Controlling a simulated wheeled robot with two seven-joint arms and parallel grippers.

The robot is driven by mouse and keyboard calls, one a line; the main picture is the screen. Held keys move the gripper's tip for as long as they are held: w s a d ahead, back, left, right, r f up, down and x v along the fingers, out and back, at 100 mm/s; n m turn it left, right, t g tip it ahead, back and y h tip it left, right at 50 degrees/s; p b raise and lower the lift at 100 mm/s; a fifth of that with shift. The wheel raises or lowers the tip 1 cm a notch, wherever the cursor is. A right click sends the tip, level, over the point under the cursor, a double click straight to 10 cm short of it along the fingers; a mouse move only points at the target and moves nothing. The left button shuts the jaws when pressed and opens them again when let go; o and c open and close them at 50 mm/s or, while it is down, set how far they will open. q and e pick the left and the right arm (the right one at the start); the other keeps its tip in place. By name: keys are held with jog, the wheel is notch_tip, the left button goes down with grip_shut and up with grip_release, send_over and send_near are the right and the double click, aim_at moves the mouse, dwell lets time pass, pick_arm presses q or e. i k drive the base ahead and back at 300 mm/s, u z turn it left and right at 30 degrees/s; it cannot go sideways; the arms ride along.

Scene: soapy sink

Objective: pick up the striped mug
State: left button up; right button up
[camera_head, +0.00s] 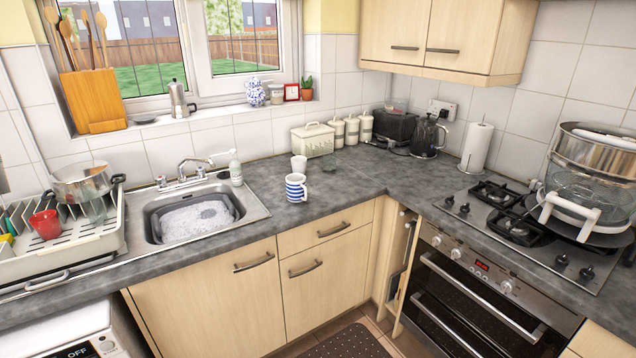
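The striped mug (295,189) is white with blue bands and stands upright on the grey worktop (345,185), right of the sink and near the front edge. Its handle points to the right. A plain white cup (298,163) stands just behind it. Neither of my grippers is in view, and nothing is holding the mug.
The sink (248,213) with soapy water lies left of the mug, with a tap (190,166) behind it. A dish rack (110,237) holds a pan and a red mug (45,224). A bread bin (313,141) stands behind. The hob (500,222) is at right.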

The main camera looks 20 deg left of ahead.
aim_at(295, 183)
jog(key=u, duration=0.3)
jog(key=i, duration=0.75)
jog(key=u, duration=1.05)
jog(key=i, duration=0.4)
jog(key=u, duration=0.45)
